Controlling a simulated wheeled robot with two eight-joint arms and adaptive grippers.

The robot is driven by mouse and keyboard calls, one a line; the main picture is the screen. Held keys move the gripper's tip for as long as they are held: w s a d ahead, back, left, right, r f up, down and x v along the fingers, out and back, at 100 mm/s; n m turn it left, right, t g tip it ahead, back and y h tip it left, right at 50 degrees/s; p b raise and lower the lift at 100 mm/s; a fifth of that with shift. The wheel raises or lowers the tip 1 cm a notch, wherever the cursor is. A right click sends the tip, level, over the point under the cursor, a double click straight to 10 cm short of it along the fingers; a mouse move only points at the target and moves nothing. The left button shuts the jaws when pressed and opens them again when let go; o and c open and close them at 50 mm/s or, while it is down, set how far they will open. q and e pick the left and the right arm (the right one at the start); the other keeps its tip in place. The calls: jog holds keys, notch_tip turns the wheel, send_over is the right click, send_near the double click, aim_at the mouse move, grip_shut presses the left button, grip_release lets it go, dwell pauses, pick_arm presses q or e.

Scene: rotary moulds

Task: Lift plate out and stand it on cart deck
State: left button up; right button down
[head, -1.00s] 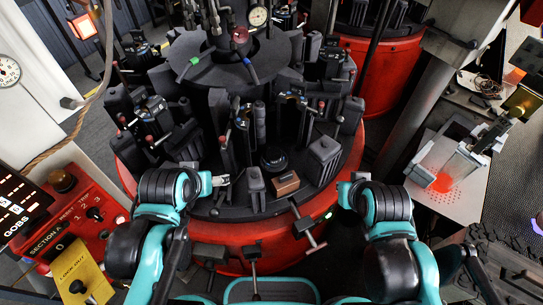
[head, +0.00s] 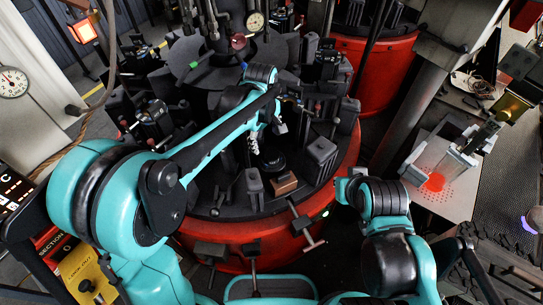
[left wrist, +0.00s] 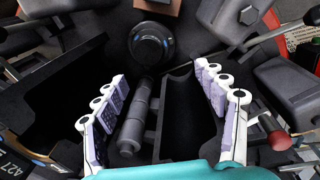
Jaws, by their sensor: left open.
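My left gripper (head: 262,146) is over the near side of the black mould table (head: 230,203). In the left wrist view its two white-and-lilac fingers (left wrist: 163,108) stand wide apart with nothing gripped. Between and beyond them is a round black disc (left wrist: 152,45), possibly the plate; it also shows in the head view (head: 270,162). A grey stepped cylinder (left wrist: 135,118) and a dark hollow mould half (left wrist: 188,115) lie between the fingers. A pale perforated deck (head: 455,195), apparently the cart's, is at right. My right arm's end (head: 345,188) is at the table's right; its jaws are unclear.
A brown block (head: 284,183) and upright dark mould blocks (head: 320,158) stand close to the left gripper. Bars with handles (head: 304,222) stick out at the front rim. A clear-sided fixture (head: 455,160) occupies the deck's back; its front is free.

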pick_arm(q)
jog(key=n+g, duration=0.1)
jog(key=n, duration=0.1)
send_over(272, 155)
notch_tip(272, 155, down, 4)
jog(key=shift+d+f, duration=0.1)
jog(key=shift+f, duration=0.1)
notch_tip(272, 155, down, 2)
jog(key=shift+f+b, duration=0.25)
jog(key=shift+b, duration=0.45)
notch_tip(272, 155, down, 5)
jog(key=shift+w+b, duration=0.1)
jog(key=shift+b, duration=0.85)
jog(key=shift+r, duration=0.1)
jog(key=c, duration=1.5)
notch_tip(272, 155, up, 10)
jog(key=p, duration=0.3)
jog(key=shift+c, duration=0.2)
